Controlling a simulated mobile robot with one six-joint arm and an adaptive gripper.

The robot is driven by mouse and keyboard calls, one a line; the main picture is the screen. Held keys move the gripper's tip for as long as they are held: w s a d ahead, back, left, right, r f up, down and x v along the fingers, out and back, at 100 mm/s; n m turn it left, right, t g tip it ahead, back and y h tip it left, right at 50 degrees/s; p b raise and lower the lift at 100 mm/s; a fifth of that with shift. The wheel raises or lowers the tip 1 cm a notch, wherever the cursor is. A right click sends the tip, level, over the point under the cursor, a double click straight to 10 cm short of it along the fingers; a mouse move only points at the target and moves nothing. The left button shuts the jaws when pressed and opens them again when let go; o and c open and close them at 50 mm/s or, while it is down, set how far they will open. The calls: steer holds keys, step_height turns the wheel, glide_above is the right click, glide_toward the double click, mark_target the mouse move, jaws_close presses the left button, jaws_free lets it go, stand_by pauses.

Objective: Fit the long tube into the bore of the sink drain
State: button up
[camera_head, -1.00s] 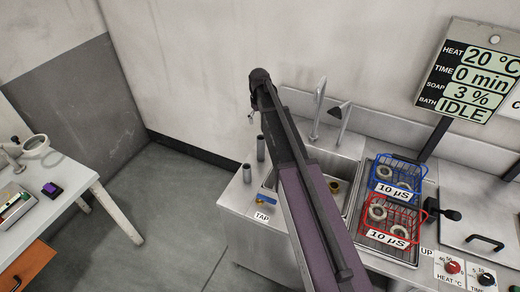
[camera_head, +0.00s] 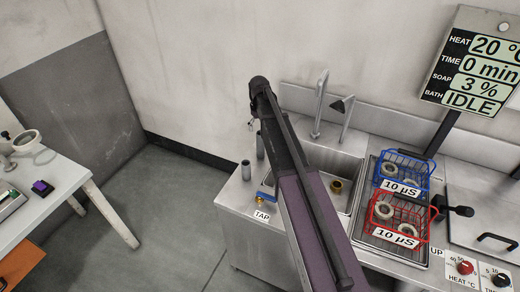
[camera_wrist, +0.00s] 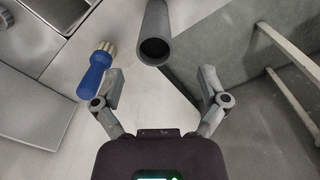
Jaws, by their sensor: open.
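I cannot tell for sure which is longer. The brass sink drain (camera_head: 336,186) sits in the sink basin, right of my arm. In the wrist view my gripper (camera_wrist: 161,87) is open and empty. A hollow grey tube (camera_wrist: 154,22) shows just beyond the fingertips, its dark open end facing me.
A blue-handled tool (camera_wrist: 95,76) lies left of the fingers in the wrist view. A faucet (camera_head: 319,105) rises behind the sink. Blue (camera_head: 402,170) and red (camera_head: 397,216) baskets hold rings at right. A white table (camera_head: 65,170) stands left, with clear floor between.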

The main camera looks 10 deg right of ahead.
mark_target(260, 138)
steer(key=shift+f+b, duration=0.6)
steer(key=shift+f, duration=0.25)
steer(key=shift+f, duration=0.15)
steer(key=shift+w+d+f+b, duration=0.1)
steer(key=shift+d+f+b, duration=0.05)
steer(key=shift+f+b, duration=1.15)
steer(key=shift+d+f+b, duration=0.15)
steer(key=shift+f+b, duration=1)
steer(key=shift+b, duration=0.15)
jaws_close()
